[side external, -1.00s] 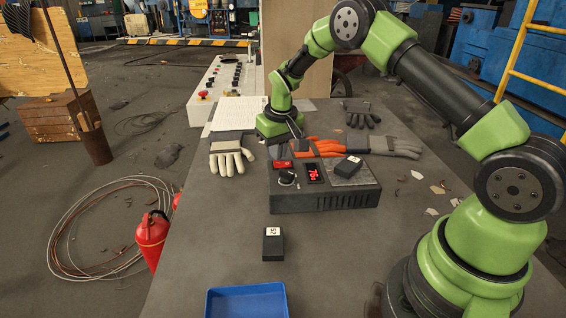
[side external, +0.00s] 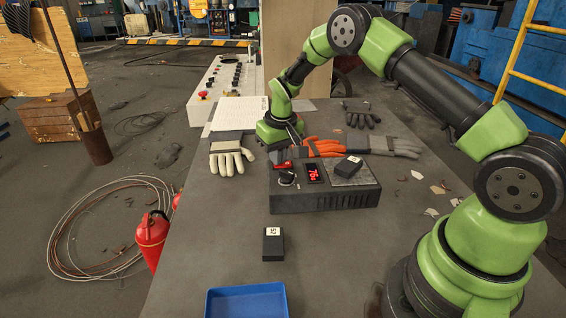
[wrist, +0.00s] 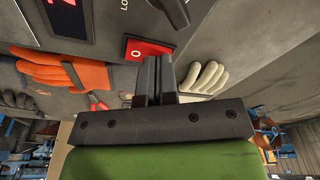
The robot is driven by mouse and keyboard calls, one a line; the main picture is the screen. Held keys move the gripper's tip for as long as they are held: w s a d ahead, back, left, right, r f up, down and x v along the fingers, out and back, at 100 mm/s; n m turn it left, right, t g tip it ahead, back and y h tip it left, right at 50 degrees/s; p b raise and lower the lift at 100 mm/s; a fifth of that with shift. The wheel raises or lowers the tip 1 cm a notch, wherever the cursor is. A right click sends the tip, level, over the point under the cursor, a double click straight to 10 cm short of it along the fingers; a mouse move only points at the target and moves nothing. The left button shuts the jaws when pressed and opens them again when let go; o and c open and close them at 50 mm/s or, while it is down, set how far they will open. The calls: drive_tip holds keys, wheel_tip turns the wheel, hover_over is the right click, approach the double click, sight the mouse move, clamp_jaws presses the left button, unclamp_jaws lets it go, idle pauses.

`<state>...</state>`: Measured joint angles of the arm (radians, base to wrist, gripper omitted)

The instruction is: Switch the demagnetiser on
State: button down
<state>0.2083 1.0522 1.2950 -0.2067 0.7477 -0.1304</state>
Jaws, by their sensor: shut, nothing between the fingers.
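The demagnetiser (side external: 330,198) is a dark box on the bench. Its top has a red rocker switch (side external: 281,165), a black knob (side external: 287,178), a lit red display (side external: 313,173) and a grey pad. A dark block with a white label (side external: 349,165) lies on the pad. My gripper (side external: 293,158) is shut and empty, pointing down at the switch. In the wrist view, the fingertips (wrist: 154,61) overlap the lower edge of the red switch (wrist: 146,48), whose "O" mark shows. I cannot tell whether they touch it.
A second labelled block (side external: 273,246) stands on the bench in front of the box. A blue tray (side external: 246,300) is at the near edge. Orange gloves (side external: 325,148) and a pale glove (side external: 231,158) lie behind and to the left.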

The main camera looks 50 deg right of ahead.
drive_tip(key=shift+r, duration=3.5)
